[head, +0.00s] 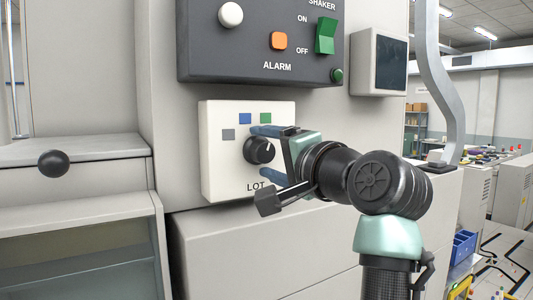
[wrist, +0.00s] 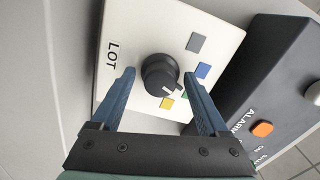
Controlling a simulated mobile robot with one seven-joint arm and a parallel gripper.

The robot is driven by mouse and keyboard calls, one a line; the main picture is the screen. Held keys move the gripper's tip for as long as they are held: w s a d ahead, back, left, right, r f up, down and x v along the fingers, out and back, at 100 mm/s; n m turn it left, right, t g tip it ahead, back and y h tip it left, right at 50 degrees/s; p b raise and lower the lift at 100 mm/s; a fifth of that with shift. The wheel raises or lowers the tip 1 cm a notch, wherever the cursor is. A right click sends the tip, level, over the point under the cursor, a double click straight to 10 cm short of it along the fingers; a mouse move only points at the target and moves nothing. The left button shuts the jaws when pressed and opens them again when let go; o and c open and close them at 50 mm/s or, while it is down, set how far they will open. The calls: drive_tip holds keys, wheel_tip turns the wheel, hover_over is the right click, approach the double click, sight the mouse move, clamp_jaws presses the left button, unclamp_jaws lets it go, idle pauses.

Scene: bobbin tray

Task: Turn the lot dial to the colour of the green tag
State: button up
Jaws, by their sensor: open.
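The lot dial (head: 258,151) is a round black knob with a white pointer line, on a white panel (head: 220,180) marked LOT. Grey (head: 228,134), blue (head: 245,118) and green (head: 265,118) squares surround it. The wrist view also shows a yellow square (wrist: 167,103), hidden behind my gripper in the head view. The pointer faces up and right in the head view, toward the green and yellow side; I cannot tell which exactly. My gripper (wrist: 159,75) is open, its blue fingers on either side of the dial (wrist: 158,72) with gaps visible. I see no separate green tag.
Above the panel is a dark box (head: 220,60) with a white knob, an orange alarm button (head: 278,40) and a green switch (head: 326,35). A small screen (head: 377,62) is to its right. A black knob (head: 53,163) sits on a cabinet at left.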

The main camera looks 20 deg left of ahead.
drive_tip(key=b+v, duration=0.7)
drive_tip(key=v, duration=0.6)
wheel_tip(320, 180, down, 8)
drive_tip(key=s+d+n+t+h+b, duration=0.1)
drive_tip(key=d+n+t+h+b, duration=0.2)
drive_tip(key=t+h+b, duration=0.5)
drive_tip(key=s+d+n+t+h+b, duration=0.1)
drive_tip(key=s+n+t+h, duration=0.2)
drive_tip(key=s, duration=0.9)
drive_tip(key=t+h, duration=0.1)
drive_tip(key=t, duration=0.2)
drive_tip(key=shift+s+d+f+t+h, duration=0.2)
drive_tip(key=shift+t+h, duration=0.1)
drive_tip(key=shift+h, duration=0.1)
drive_tip(key=shift+r, duration=0.1)
